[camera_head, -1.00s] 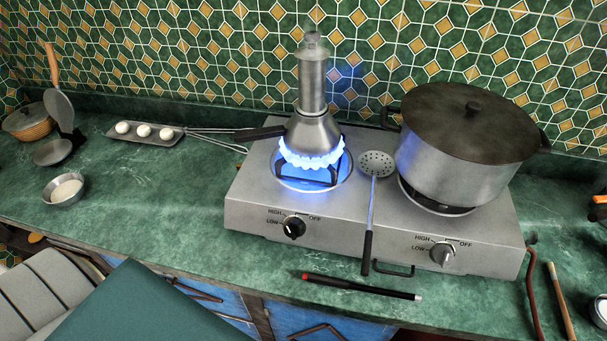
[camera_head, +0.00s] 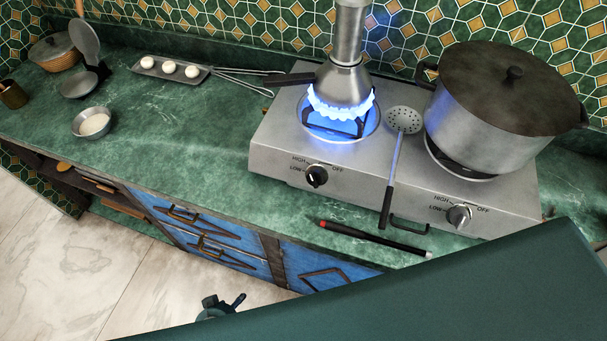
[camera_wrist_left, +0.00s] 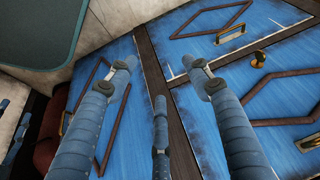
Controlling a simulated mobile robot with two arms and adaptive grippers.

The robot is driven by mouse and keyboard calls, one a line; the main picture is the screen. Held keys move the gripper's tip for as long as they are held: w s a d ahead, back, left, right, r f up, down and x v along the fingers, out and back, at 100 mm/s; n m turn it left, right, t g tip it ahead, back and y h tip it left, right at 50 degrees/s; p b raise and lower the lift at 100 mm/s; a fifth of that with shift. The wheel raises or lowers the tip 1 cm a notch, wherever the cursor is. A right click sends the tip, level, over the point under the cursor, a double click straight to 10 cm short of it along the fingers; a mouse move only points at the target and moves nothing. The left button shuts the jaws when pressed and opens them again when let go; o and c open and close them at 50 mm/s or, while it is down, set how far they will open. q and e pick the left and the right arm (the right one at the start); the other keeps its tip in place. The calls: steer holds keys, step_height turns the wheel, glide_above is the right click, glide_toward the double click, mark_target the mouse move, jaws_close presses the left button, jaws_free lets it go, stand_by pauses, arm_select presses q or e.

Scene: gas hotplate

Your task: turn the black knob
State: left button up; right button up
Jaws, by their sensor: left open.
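The black knob (camera_head: 316,176) is on the front face of the silver gas hotplate (camera_head: 275,160), below the left burner, beside HIGH, LOW and OFF marks. Blue flames burn on that burner. My left gripper (camera_head: 222,303) shows small at the bottom of the head view, low over the floor, in front of the cabinet and well apart from the knob. In the left wrist view its fingers (camera_wrist_left: 163,78) are spread and empty, facing blue cabinet fronts. The knob is not in that view. My right gripper is not in view.
A metal pot (camera_head: 343,85) stands over the flames. A skimmer (camera_head: 403,120) lies between the burners. A black stick (camera_head: 375,239) lies along the counter edge.

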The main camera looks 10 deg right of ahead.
arm_select(q)
steer(key=w+d+r+m+t+h+p, duration=0.1)
steer(key=w+d+r, duration=0.2)
steer(key=r, duration=0.5)
steer(key=w+d+r+t, duration=0.1)
steer(key=w+d+r, duration=0.1)
steer(key=r, duration=0.6)
steer(key=w+d+r+m+t+h+p, duration=0.1)
steer(key=w+d+r, duration=0.2)
steer(key=r, duration=0.5)
steer(key=m+t+h+p, duration=0.2)
steer(key=m+h, duration=0.3)
steer(key=h, duration=0.1)
glide_toward(312, 181)
steer(key=x, duration=0.9)
steer(key=shift+w+d+f, duration=0.2)
steer(key=shift+w+d, duration=0.05)
steer(key=shift+d, duration=0.05)
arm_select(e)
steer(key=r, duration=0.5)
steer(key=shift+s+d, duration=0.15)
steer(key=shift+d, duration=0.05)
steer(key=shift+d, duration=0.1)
